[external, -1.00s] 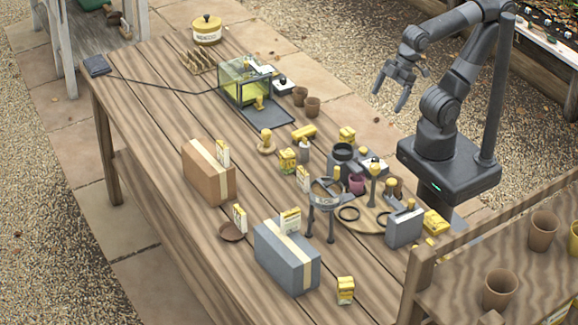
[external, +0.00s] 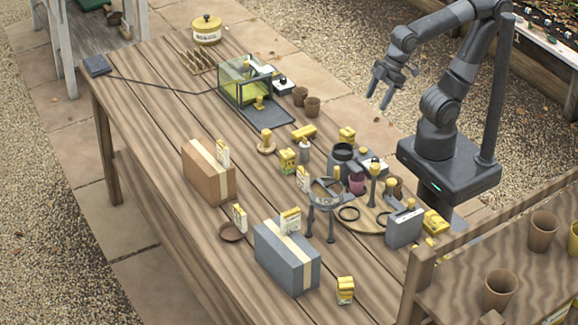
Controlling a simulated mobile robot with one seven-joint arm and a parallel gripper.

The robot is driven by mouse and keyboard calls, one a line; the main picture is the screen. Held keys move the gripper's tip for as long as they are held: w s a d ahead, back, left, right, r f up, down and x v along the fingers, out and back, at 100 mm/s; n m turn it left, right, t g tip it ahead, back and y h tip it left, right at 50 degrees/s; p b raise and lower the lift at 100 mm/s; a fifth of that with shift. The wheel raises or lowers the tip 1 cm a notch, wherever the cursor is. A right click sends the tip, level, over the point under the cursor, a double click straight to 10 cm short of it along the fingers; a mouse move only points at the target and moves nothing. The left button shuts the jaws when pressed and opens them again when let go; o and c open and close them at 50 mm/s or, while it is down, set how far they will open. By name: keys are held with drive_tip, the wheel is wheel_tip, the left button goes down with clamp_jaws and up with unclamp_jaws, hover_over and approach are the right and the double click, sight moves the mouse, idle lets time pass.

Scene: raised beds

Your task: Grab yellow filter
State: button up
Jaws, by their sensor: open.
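My gripper (external: 379,101) is open and empty. It hangs above the far right side of the wooden table, pointing down, clear of the things on it. Several small yellow things stand on the table, and I cannot tell which is the yellow filter. One small yellow piece (external: 259,103) is at the front of a glass tank with yellow contents (external: 232,93). A yellow block (external: 304,132) lies near the middle. A yellow-topped peg on a round base (external: 267,142) stands left of it. More yellow pieces (external: 435,222) are at the right edge.
A brown box (external: 207,175) and a grey box (external: 286,258) stand at the near side. Two brown pots (external: 312,107) are near the tank. The table's left part (external: 145,125) is mostly clear, crossed by a cable.

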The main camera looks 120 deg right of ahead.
drive_tip(key=w+d+f+g, duration=0.3)
drive_tip(key=w+d+f, duration=0.3)
drive_tip(key=w+d, duration=0.35)
drive_tip(key=n+g, duration=0.1)
drive_tip(key=g, duration=0.1)
hover_over(305, 144)
wheel_tip(305, 144, down, 9)
drive_tip(key=shift+a+r, duration=0.1)
drive_tip(key=shift+w+d+f, duration=0.15)
drive_tip(key=shift+d+f, duration=0.2)
drive_tip(key=shift+f, duration=0.35)
wheel_tip(305, 144, down, 5)
drive_tip(key=shift+r, duration=0.2)
drive_tip(key=f, duration=0.5)
drive_tip(key=shift+s+f, duration=0.25)
drive_tip(key=shift+f, duration=0.05)
drive_tip(key=c, duration=1.1)
